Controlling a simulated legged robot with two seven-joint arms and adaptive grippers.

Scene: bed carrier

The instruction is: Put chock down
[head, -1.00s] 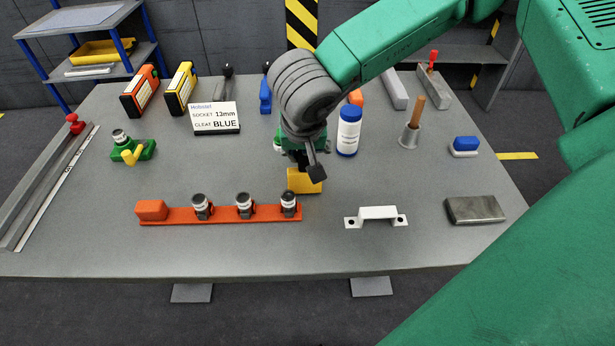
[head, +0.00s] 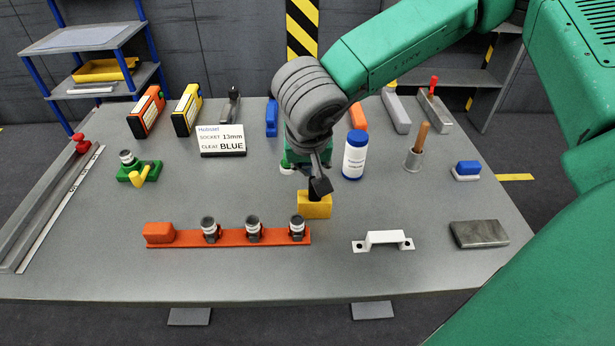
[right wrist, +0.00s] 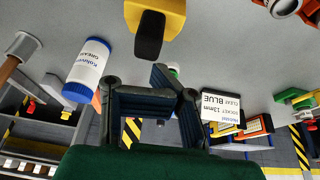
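The chock is a yellow block (head: 314,206) standing on the grey table just behind the right end of the orange rail. In the right wrist view the yellow block (right wrist: 172,18) is at the top, with a dark upright grip (right wrist: 148,36) on it. My right gripper (head: 318,185) hangs right above the chock and partly hides its top in the head view. In the right wrist view the fingers of my right gripper (right wrist: 150,90) look spread, with a small gap to the dark grip. My left gripper is out of view.
An orange rail (head: 185,238) with several dark fittings lies in front. A white and blue bottle (head: 355,158) stands close to my right gripper. A white bracket (head: 383,240) and a metal block (head: 478,234) lie to the right. A sign (head: 222,140) stands behind left.

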